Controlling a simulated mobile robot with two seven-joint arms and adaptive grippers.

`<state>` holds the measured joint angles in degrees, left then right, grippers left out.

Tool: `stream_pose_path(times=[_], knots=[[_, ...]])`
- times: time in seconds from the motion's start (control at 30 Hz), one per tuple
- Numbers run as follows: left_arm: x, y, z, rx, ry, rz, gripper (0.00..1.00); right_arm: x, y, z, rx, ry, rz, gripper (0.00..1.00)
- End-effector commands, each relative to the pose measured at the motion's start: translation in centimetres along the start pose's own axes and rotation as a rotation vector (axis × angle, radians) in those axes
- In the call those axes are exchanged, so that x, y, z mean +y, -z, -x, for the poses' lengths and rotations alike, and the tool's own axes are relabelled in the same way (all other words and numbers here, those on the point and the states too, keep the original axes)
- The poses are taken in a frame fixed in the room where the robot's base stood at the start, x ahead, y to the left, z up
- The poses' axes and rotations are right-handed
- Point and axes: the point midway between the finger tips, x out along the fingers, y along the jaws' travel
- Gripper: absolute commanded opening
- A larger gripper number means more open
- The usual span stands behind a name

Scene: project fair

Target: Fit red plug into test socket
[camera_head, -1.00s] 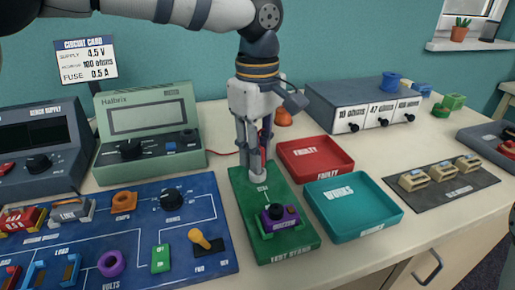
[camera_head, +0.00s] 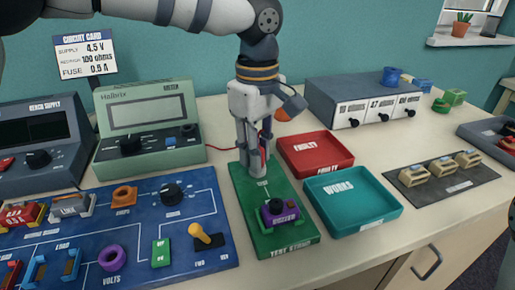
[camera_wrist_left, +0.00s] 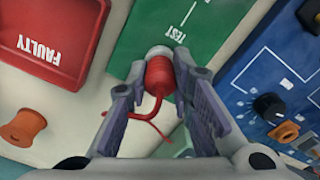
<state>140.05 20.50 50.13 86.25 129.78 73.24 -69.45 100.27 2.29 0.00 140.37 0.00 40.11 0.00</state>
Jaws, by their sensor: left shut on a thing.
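The red plug (camera_wrist_left: 158,77) is held between the two fingers of my left gripper (camera_wrist_left: 157,88), and its red lead trails back between them. In the head view my left gripper (camera_head: 255,168) points down at the far end of the green test stand (camera_head: 286,243), with a sliver of the red plug (camera_head: 264,147) showing. A grey round piece (camera_wrist_left: 159,52) sits at the plug's front end, beside the TEST label. I cannot tell whether it is the socket or the plug's tip, nor whether the plug is seated. My right gripper is not identifiable.
A purple part (camera_head: 279,216) with a dark knob is on the stand's near end. The red faulty tray (camera_head: 325,167) and teal works tray (camera_head: 372,227) stand close on the right. The green meter (camera_head: 150,163) and blue circuit board (camera_head: 205,263) are on the left.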

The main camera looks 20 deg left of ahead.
Motion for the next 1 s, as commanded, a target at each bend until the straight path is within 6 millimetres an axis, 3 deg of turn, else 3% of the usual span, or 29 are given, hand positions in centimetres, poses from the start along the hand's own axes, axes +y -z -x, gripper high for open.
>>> stream_pose_path(times=[0.17, 0.2, 0.3, 0.53, 0.63, 1.0], knots=[[-0.01, -0.01, -0.2, 0.0, 0.0, 0.0, 0.0, 0.0, -0.01, 0.0, 0.0, 0.0, 0.0, 0.4], [0.0, -0.01, -0.23, 0.0, 0.0, 0.0, 0.23, 0.0, 0.0, 0.0, 0.0, 0.0, 0.0, 0.4], [0.0, -0.01, -0.21, 0.0, 0.0, 0.0, 0.44, 0.0, 0.0, 0.0, 0.0, 0.0, 0.0, 0.4], [0.0, 0.0, -0.21, 0.0, -0.001, 0.0, 0.44, 0.0, 0.0, 0.0, 0.0, 0.0, 0.0, 0.4], [0.0, 0.0, -0.22, 0.0, 0.0, 0.0, 0.64, 0.0, 0.0, 0.0, 0.0, 0.0, 0.0, 0.4], [0.03, -0.02, 0.35, 0.0, -0.003, 0.0, 0.64, -0.01, 0.12, 0.17, 0.006, 0.0, 0.0, 0.4]])
